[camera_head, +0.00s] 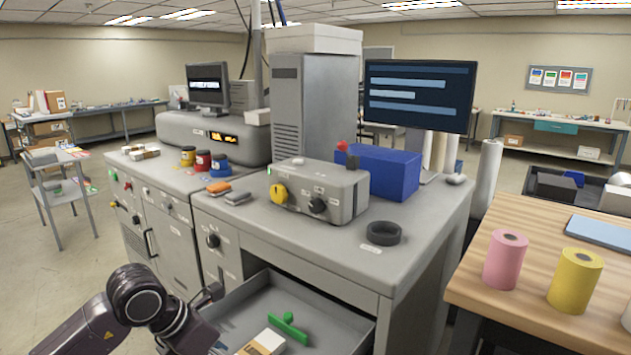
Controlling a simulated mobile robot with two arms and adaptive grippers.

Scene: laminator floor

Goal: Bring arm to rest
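My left arm (140,296) comes in from the lower left and bends in front of the cabinet. Its far end is at the left side of an open drawer (330,307). Dark parts that look like my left gripper (208,296) show at the drawer's left edge. The fingers are too small and too covered to tell whether they are open or whether they touch the drawer. My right arm and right gripper are not in view.
The open drawer holds a green tool (288,327) and a small box (263,343). The grey cabinet top (310,245) carries a control box (318,190), a blue bin (384,172) and a black ring (384,233). A wooden table (500,275) with rolls stands right.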

